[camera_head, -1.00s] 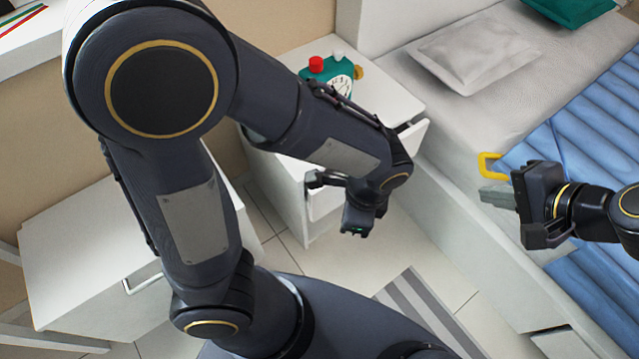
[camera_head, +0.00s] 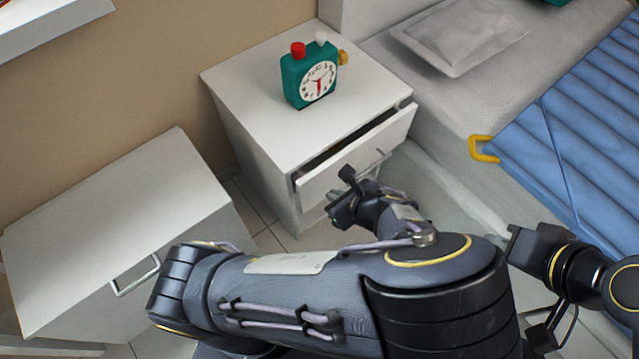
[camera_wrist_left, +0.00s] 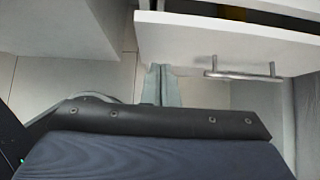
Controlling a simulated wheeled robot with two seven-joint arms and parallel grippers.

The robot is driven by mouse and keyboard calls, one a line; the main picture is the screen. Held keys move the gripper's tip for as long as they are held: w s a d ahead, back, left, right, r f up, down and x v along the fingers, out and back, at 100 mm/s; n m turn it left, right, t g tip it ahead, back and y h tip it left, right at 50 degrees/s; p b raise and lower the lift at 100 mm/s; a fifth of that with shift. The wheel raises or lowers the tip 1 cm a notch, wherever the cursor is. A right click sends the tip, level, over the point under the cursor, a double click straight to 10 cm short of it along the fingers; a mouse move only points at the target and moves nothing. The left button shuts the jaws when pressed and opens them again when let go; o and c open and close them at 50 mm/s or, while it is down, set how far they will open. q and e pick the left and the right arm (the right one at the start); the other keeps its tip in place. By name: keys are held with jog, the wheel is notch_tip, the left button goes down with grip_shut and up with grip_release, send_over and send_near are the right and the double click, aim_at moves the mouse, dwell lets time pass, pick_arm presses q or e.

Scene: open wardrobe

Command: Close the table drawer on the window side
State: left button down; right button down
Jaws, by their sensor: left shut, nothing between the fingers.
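The white bedside table (camera_head: 262,75) stands against the wall beside the bed. Its top drawer (camera_head: 360,155) is partly pulled out, with a dark gap showing behind its front. In the left wrist view the drawer front (camera_wrist_left: 215,42) with its metal bar handle (camera_wrist_left: 240,73) is close by. My left gripper (camera_head: 338,200) is low in front of the drawer front; its fingers (camera_wrist_left: 161,72) are together and empty, near the front's lower edge and left of the handle. Contact cannot be told. My right gripper (camera_head: 512,238) is beside the bed, its fingers partly hidden.
A green alarm clock (camera_head: 308,78) stands on the table top. A white cabinet (camera_head: 120,215) with a bar handle is at left. The bed (camera_head: 400,50) with a pillow (camera_head: 460,35) and blue blanket (camera_head: 590,120) bounds the right. A yellow item (camera_wrist_left: 232,12) shows inside the drawer.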

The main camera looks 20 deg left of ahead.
aim_at(312, 181)
pick_arm(q)
jog(key=w+a, duration=0.1)
jog(key=w+a+f, duration=0.1)
jog(key=a+f+b, duration=0.1)
jog(key=a, duration=0.1)
jog(key=shift+w, duration=0.4)
jog(key=shift+w+a+r, duration=0.1)
jog(key=shift+w+a, duration=0.15)
jog(key=shift+a, duration=0.05)
